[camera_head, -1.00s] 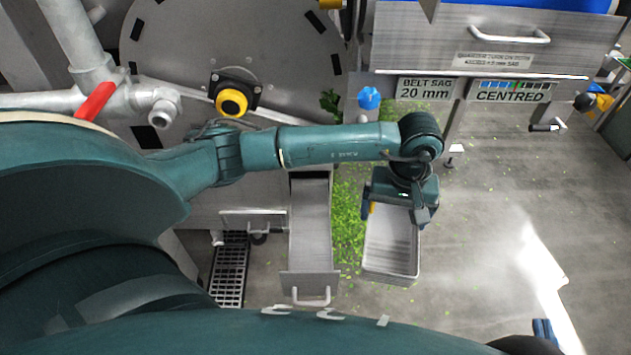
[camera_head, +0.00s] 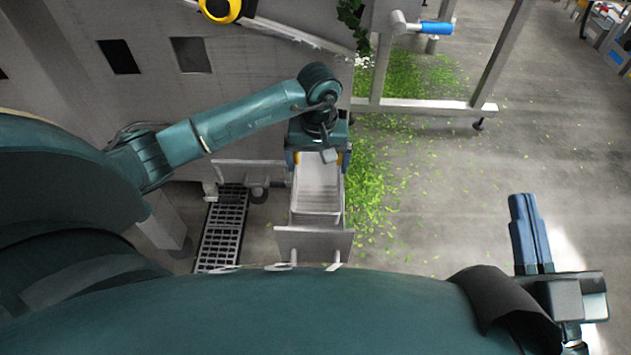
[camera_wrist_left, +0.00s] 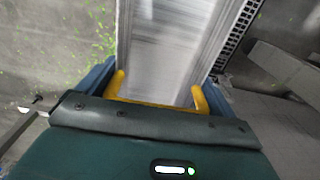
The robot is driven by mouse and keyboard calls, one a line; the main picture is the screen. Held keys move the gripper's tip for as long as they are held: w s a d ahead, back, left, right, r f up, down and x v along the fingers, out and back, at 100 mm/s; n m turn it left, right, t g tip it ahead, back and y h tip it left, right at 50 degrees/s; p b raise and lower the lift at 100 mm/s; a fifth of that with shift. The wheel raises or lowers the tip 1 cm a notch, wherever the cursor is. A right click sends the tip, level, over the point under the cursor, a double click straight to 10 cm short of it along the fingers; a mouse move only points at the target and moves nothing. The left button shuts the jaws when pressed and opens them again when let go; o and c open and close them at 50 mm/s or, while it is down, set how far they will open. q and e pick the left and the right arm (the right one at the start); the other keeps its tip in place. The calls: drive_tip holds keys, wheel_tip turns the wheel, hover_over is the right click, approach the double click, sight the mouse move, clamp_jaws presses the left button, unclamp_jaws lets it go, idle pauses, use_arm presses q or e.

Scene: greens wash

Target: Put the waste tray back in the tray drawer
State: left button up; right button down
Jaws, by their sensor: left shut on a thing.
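The waste tray (camera_head: 318,190) is a pale metal tray, level in the head view. My left gripper (camera_head: 318,158) is shut on its far end; the left wrist view shows the tray (camera_wrist_left: 163,50) running out between the blue fingers of the gripper (camera_wrist_left: 158,92), with yellow parts at its near end. The tray is lined up over the pulled-out tray drawer, whose front panel (camera_head: 314,243) shows just past the tray's near end. The tray hides the drawer's inside, so I cannot tell whether it rests on the bottom. My right gripper (camera_head: 530,235) is empty, its fingers together.
A floor drain grate (camera_head: 222,230) lies left of the drawer. Green leaf scraps (camera_head: 370,195) cover the floor on its right. A steel frame with a blue-handled lever (camera_head: 436,28) stands at the back. Open floor lies to the right.

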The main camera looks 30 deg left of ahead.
sight(318, 177)
use_arm(q)
wheel_tip(318, 177, down, 2)
wheel_tip(318, 177, down, 3)
drive_tip(key=shift+d+f+b, duration=0.1)
drive_tip(key=shift+b, duration=0.85)
drive_tip(key=shift+f, duration=0.25)
drive_tip(key=shift+r, duration=0.1)
use_arm(e)
drive_tip(key=r+n+y, duration=0.1)
drive_tip(key=r+n+t+y, duration=0.1)
drive_tip(key=r, duration=0.1)
drive_tip(key=shift+w+d+n+y, duration=0.2)
drive_tip(key=shift+n+y, duration=0.1)
use_arm(q)
drive_tip(key=shift+f, duration=0.2)
drive_tip(key=o, duration=0.9)
use_arm(e)
drive_tip(key=shift+r, duration=0.15)
